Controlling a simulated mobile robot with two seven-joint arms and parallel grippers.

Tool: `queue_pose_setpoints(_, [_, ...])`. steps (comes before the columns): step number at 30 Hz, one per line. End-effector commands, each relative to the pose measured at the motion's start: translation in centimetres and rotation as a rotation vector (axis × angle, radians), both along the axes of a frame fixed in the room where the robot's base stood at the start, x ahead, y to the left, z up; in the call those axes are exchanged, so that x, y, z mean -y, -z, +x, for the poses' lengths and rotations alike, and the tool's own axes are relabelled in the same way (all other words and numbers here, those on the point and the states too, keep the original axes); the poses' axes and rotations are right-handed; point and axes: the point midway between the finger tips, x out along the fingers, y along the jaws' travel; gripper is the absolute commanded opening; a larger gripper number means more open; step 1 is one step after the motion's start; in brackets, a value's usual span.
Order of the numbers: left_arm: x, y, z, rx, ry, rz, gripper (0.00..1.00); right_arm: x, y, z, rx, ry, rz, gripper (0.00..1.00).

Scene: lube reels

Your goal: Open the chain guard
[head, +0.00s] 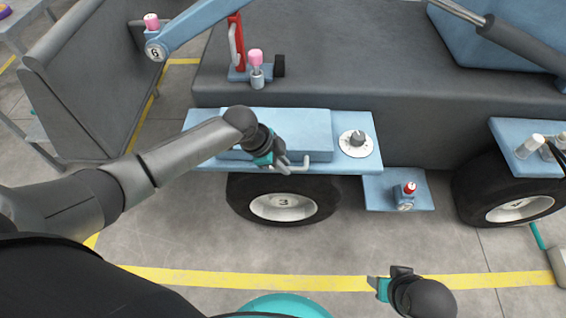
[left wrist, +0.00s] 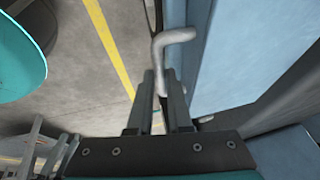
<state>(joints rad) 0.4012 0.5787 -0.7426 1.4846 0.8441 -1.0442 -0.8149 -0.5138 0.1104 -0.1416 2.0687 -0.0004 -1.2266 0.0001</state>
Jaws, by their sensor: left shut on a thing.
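A light-blue box-like cover (head: 305,128), which I take to be the chain guard, sits on the blue ledge above the wheel marked 3. A pale bar handle (head: 300,169) runs along its front edge. My left gripper (head: 284,166) reaches in from the left and is shut on this handle. In the left wrist view the bent grey handle (left wrist: 160,55) passes between the two dark fingers (left wrist: 161,92) beside a blue panel. The cover looks down on the ledge. My right gripper (head: 376,289) is low in the head view, away from the machine; its finger opening is unclear.
A round dial with a dark knob (head: 357,139) is right of the cover. A lower blue step (head: 380,190) carries a red-topped fitting (head: 408,189). A blue arm marked 6 (head: 190,27) hangs at upper left. Open floor with a yellow line (head: 240,280) lies in front.

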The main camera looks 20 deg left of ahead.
Motion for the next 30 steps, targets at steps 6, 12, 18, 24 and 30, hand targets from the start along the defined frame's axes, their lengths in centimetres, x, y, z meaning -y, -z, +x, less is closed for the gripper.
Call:
queue_pose_setpoints(6, [-0.01, 0.01, -0.02, 0.000, 0.000, 0.000, 0.00, -0.02, 0.01, -0.01, 0.000, 0.000, 0.001, 0.50])
queue_pose_setpoints(12, [-0.01, 0.01, -0.02, -0.001, 0.000, 0.000, 0.00, -0.03, 0.02, -0.01, 0.000, 0.000, 0.001, 0.50])
queue_pose_setpoints(18, [-0.02, 0.02, -0.03, -0.001, 0.000, 0.000, 0.00, -0.04, 0.03, -0.01, 0.000, 0.000, 0.001, 0.50])
queue_pose_setpoints(24, [-0.03, 0.02, -0.04, -0.001, 0.000, 0.001, 0.00, -0.04, 0.03, -0.01, 0.001, 0.000, 0.001, 0.50])
queue_pose_setpoints(30, [-0.02, 0.02, -0.05, -0.001, 0.000, 0.001, 0.00, -0.03, 0.05, -0.01, 0.000, 0.000, 0.001, 0.50])
